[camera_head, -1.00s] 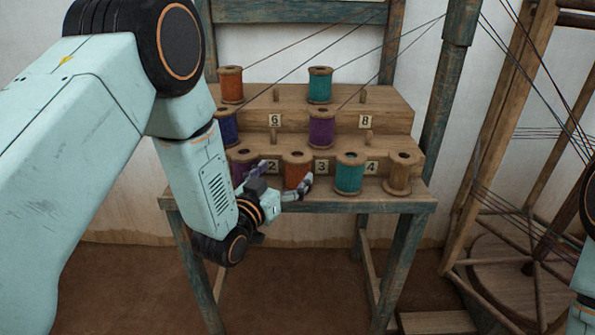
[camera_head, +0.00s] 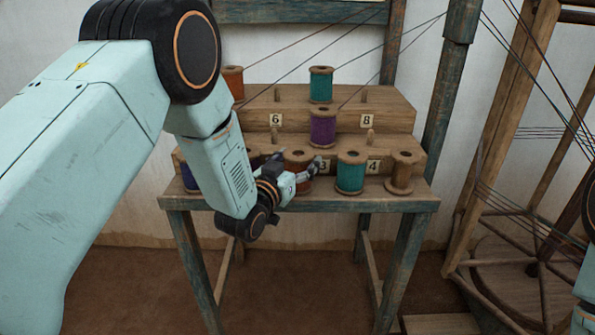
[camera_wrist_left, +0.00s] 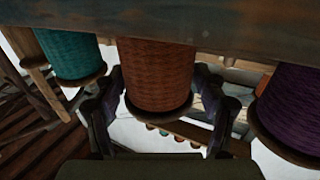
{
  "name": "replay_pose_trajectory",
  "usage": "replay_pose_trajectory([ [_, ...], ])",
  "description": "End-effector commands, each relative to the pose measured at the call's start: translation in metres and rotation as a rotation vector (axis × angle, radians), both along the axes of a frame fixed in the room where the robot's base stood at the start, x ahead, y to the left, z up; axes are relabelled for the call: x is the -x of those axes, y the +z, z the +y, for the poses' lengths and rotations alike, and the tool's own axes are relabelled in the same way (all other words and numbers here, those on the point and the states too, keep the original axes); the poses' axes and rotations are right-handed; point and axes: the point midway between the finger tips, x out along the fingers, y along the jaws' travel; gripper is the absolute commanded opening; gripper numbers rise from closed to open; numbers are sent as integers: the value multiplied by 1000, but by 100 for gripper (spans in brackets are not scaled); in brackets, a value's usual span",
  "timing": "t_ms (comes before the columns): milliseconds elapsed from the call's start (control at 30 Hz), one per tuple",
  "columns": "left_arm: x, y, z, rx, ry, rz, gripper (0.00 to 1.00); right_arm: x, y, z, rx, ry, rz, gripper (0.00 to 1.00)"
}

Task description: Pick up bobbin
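The orange bobbin (camera_head: 298,180) stands upright in the front row of the wooden rack, beside the label 3. My left gripper (camera_head: 301,163) is at this bobbin, with a finger on either side of it. In the left wrist view, the orange bobbin (camera_wrist_left: 157,75) is between the two spread fingers of the left gripper (camera_wrist_left: 163,98). The fingers are close to its sides, and I cannot tell whether they touch. The wrist and fingers partly hide the bobbin in the head view. My right gripper is out of view.
A purple bobbin (camera_head: 323,127) stands a tier up, and a teal one (camera_head: 320,85) on top. In the wrist view, a purple bobbin (camera_wrist_left: 290,115) is close to one finger.

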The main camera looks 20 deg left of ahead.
Motion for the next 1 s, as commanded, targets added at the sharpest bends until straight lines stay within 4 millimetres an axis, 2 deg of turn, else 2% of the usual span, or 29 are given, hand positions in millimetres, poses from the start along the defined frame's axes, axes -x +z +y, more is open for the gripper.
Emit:
replay_pose_trajectory([
  [67,0,0,0,0,0,0,61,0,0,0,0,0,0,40],
  [400,0,0,0,0,0,0,32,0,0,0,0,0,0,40],
  [667,0,3,0,0,0,-2,31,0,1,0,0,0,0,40],
  [767,0,14,0,0,0,-5,31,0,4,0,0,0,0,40],
  [1000,0,62,0,0,0,-6,31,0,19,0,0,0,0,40],
])
